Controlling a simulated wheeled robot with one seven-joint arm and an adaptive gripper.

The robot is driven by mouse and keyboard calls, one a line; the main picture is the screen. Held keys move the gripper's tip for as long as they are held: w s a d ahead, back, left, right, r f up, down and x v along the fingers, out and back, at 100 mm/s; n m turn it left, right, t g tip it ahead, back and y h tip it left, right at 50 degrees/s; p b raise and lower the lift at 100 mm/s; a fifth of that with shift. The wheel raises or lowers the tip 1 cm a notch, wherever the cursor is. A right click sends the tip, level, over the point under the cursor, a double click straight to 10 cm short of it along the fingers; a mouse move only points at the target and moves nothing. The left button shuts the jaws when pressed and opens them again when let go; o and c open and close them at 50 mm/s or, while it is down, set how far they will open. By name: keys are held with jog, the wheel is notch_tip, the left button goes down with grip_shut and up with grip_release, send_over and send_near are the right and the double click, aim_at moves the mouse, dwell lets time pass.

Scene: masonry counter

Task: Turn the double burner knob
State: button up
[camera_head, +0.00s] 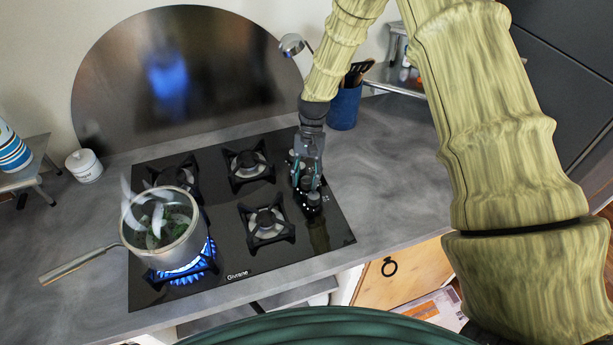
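The black gas cooktop (190,281) is set in the grey counter. Its knobs (312,201) stand in a row along its right side, partly hidden by my gripper. My gripper (309,186) points down at this row, at or just above the knobs. I cannot tell whether its fingers touch a knob or how far apart they are. Which knob is the double burner knob cannot be made out. The front left burner is lit with a blue flame (187,275) under a steaming pot (163,233) with greens in it. The other burners show no flame.
The pot's handle (80,265) sticks out left over the counter. A blue utensil holder (345,106) and a ladle (292,45) are behind my gripper. The counter (395,185) right of the cooktop is clear.

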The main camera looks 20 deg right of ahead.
jog(key=shift+s+d+r, duration=0.1)
jog(key=shift+s+r, duration=0.1)
jog(key=shift+r, duration=0.05)
jog(key=c, duration=0.5)
jog(key=shift+f, duration=0.1)
jog(key=shift+n, duration=0.4)
jog(key=n+h+b, duration=0.1)
jog(key=n, duration=0.1)
jog(key=shift+f+n, duration=0.1)
jog(key=shift+n, duration=0.3)
jog(key=n, duration=0.1)
jog(key=n+h, duration=0.1)
jog(key=n, duration=0.1)
jog(key=n+h+b, duration=0.1)
jog(key=n, duration=0.1)
jog(key=shift+a, duration=0.25)
jog(key=shift+n+h, duration=0.3)
jog(key=shift+s, duration=0.1)
